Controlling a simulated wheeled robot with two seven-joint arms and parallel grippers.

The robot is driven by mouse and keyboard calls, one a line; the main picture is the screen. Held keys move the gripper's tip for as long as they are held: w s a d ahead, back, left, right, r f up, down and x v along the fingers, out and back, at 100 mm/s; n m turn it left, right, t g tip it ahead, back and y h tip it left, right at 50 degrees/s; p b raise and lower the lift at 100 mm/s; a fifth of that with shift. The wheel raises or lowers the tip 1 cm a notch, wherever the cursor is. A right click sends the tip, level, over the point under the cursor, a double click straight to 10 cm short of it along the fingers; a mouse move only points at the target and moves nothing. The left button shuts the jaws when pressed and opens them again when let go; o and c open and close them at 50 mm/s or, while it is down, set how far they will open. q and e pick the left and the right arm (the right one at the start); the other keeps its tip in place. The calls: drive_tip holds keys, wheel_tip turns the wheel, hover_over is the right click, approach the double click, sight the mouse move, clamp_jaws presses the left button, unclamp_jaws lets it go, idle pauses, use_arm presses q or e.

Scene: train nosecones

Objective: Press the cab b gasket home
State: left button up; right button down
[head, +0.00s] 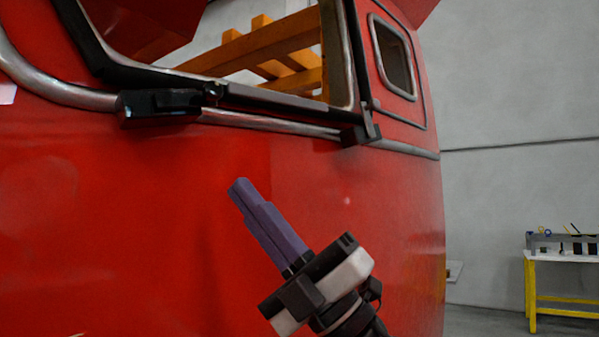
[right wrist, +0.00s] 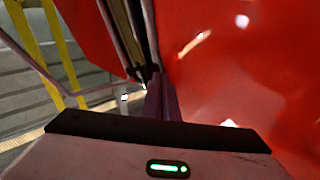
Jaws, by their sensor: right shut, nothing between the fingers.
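The red cab nose (head: 150,200) fills most of the head view. A black strip (head: 280,103), which looks like the gasket, runs along the lower edge of its window opening and up the left side. I cannot tell whether the strip is fully seated. My right gripper (head: 238,187) has purple fingers, shut and empty, pointing up and left below the window's lower edge, in front of the red panel. In the right wrist view its fingers (right wrist: 161,98) point toward a dark strip beside the red panel. My left gripper is not in view.
Black blocks (head: 160,107) sit on the silver trim (head: 270,123) below the window. Orange beams (head: 255,48) show through the opening. A smaller side window (head: 393,57) is at upper right. A yellow-legged table (head: 562,258) with tools stands far right by the grey wall.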

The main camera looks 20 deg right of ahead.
drive_tip(key=s+a+r+n+g+h, duration=0.45)
drive_tip(key=a+r+n+g, duration=0.45)
drive_tip(key=n, duration=0.6)
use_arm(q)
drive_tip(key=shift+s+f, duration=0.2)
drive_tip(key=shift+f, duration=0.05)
use_arm(e)
drive_tip(key=s+d+r+m+t+h, duration=0.1)
drive_tip(key=d+r+m+t+h, duration=0.2)
drive_tip(key=d, duration=0.8)
drive_tip(key=s+d+r+m+t+h, duration=0.2)
drive_tip(key=d+r+m+t+h, duration=0.1)
drive_tip(key=d+r+t+h, duration=0.2)
drive_tip(key=d+r+h, duration=0.2)
drive_tip(key=d+h, duration=0.2)
drive_tip(key=d, duration=0.2)
drive_tip(key=shift+t, duration=0.4)
drive_tip(key=p, duration=0.2)
approach(285, 97)
drive_tip(key=x, duration=0.5)
drive_tip(key=shift+w+a, duration=0.15)
drive_tip(key=shift+w, duration=0.15)
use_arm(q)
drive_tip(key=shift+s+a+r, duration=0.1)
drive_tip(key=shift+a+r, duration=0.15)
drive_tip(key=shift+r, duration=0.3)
use_arm(e)
drive_tip(key=shift+w+a+f, duration=0.1)
drive_tip(key=shift+w+a, duration=0.05)
drive_tip(key=shift+w, duration=0.25)
